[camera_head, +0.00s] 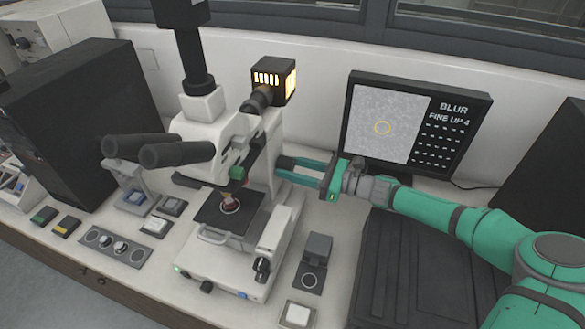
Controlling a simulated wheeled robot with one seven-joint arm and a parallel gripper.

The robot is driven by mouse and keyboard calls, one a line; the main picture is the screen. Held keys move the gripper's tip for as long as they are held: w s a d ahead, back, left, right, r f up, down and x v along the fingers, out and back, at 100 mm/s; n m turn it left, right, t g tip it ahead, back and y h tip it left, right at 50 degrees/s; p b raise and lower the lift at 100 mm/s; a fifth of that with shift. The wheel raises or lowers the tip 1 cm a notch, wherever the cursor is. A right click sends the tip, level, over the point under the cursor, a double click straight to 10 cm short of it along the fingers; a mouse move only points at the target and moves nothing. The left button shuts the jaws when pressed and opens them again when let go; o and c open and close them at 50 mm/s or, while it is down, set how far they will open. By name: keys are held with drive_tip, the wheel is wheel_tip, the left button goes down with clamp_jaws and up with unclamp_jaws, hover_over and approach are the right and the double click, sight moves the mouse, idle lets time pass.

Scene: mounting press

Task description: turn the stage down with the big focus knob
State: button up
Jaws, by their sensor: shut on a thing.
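The white microscope (262,160) stands on the bench at the centre. Its black stage (243,217) sits under the objectives and carries a small round sample (230,206). My gripper (282,168) comes in from the right, its teal fingers reaching the right side of the microscope's upright arm. The fingers are shut on the big focus knob, which they mostly hide. The monitor (352,120) shows a grey picture with a yellowish ring and the words "BLUR" and "FINE UP 4".
Small dark knobs (262,268) sit on the microscope's base. A grey block device (317,250) and a white-topped pad (298,314) stand to its right. A black box (85,120) and a knob panel (117,247) are at left. My arm passes above a dark ribbed case (415,265).

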drive_tip(key=n, duration=0.4)
drive_tip(key=shift+a, duration=0.2)
drive_tip(key=n, duration=0.3)
drive_tip(key=shift+n, duration=0.3)
drive_tip(key=n, duration=0.3)
drive_tip(key=shift+w+n+g, duration=0.1)
drive_tip(key=shift+n+g, duration=0.2)
drive_tip(key=shift+n, duration=0.1)
drive_tip(key=n, duration=0.4)
drive_tip(key=shift+n, duration=0.3)
drive_tip(key=n, duration=0.6)
drive_tip(key=shift+r+n, duration=0.15)
drive_tip(key=shift+n, duration=0.15)
drive_tip(key=n, duration=0.6)
drive_tip(key=shift+r+n+g, duration=0.15)
drive_tip(key=shift+n+g, duration=0.15)
